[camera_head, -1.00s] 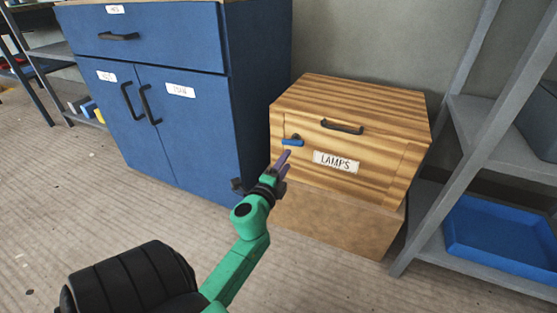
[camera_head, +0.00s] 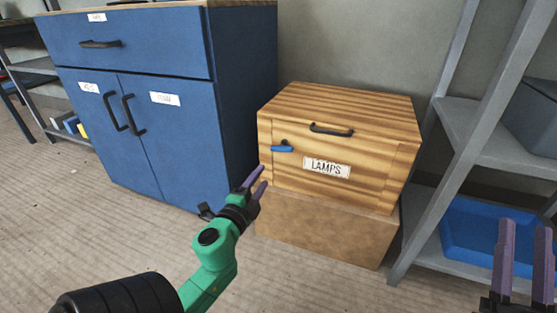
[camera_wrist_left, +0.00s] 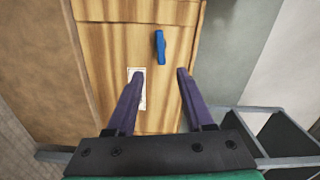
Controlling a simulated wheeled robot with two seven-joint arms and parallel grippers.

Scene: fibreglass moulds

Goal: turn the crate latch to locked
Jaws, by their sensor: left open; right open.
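The crate (camera_head: 375,160) is a striped wooden box labelled LAMPS. Its latch (camera_head: 282,149) has a blue handle on the upper left of the front face, lying about level and reaching left from a dark pivot. In the left wrist view the blue handle (camera_wrist_left: 160,47) lies beyond my fingertips, apart from them. My left gripper (camera_head: 263,176) is open and empty, just left of and below the latch in the head view; its fingers also show in the left wrist view (camera_wrist_left: 160,74). My right gripper (camera_head: 525,226) is open and empty at the lower right edge.
The crate stands on a plain brown block (camera_head: 320,232). A blue cabinet (camera_head: 180,140) with dark handles stands to the left. A grey shelf rack (camera_head: 430,185) holding a blue tray (camera_head: 462,258) stands to the right. The floor in front is clear.

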